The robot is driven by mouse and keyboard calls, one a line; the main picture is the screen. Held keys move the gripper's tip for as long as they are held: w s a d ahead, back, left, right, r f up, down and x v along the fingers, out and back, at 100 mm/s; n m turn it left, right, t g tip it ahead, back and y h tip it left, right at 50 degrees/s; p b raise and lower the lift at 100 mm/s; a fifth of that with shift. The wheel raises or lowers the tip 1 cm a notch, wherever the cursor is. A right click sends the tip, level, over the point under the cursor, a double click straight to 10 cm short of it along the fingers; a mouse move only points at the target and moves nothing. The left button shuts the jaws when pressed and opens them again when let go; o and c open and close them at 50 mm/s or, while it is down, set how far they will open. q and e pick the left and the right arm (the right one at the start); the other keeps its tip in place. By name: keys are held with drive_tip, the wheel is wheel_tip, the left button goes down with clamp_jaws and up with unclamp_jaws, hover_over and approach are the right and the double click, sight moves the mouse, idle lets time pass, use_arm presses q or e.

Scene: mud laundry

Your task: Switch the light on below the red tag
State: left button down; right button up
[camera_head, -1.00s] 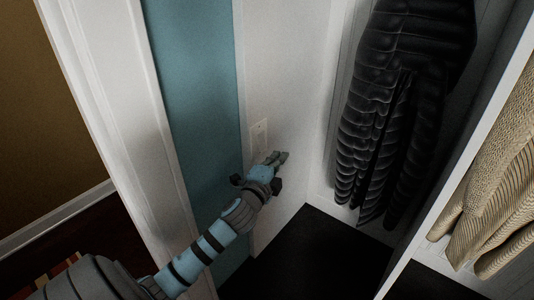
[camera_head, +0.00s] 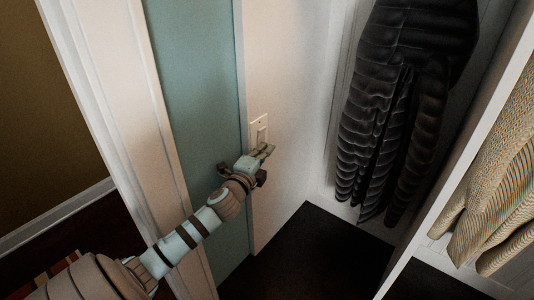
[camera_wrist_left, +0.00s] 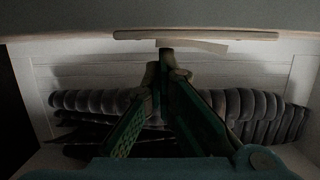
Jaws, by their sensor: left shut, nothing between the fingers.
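A light switch (camera_head: 259,130) with a pale plate is on the white wall panel right of the blue-green strip. My left gripper (camera_head: 266,150) is shut and empty, its fingertips at the lower part of the switch. In the left wrist view, the switch plate (camera_wrist_left: 195,35) shows edge-on, with its rocker (camera_wrist_left: 205,46) tilted out from it. The gripper's closed tips (camera_wrist_left: 166,62) are close to the rocker; I cannot tell whether they touch. No red tag is visible. My right gripper is not in view.
A dark puffer jacket (camera_head: 400,100) hangs right of the switch panel. A beige knit garment (camera_head: 500,190) hangs beyond a white divider (camera_head: 465,140). White trim (camera_head: 115,100) stands at left. The dark floor below the jacket is clear.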

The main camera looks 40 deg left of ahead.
use_arm(q)
drive_tip(key=s+d, duration=0.6)
drive_tip(key=s, duration=0.3)
drive_tip(key=shift+s+d+f, duration=0.3)
drive_tip(key=shift+d+f, duration=0.05)
drive_tip(key=shift+f, duration=0.05)
